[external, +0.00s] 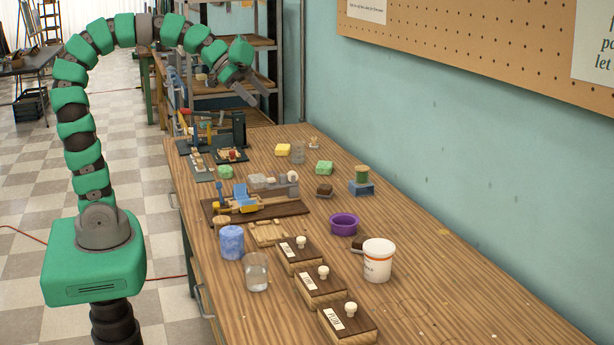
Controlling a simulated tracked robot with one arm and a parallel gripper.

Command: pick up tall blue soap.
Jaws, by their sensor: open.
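The tall blue soap (231,243) is a marbled light-blue cylinder. It stands upright near the left edge of the wooden table (440,270), behind a clear glass. My gripper (262,99) is open and empty. It is raised high at the end of my arched green arm, towards the far end of the table. It is well apart from the blue soap, which is much nearer the camera.
A clear glass (256,272) stands close in front of the soap, with wooden boxes (300,254) to its right. A round wooden piece (222,225) and a tool board (290,209) lie behind. A white tub (378,261) and purple bowl (343,224) stand farther right.

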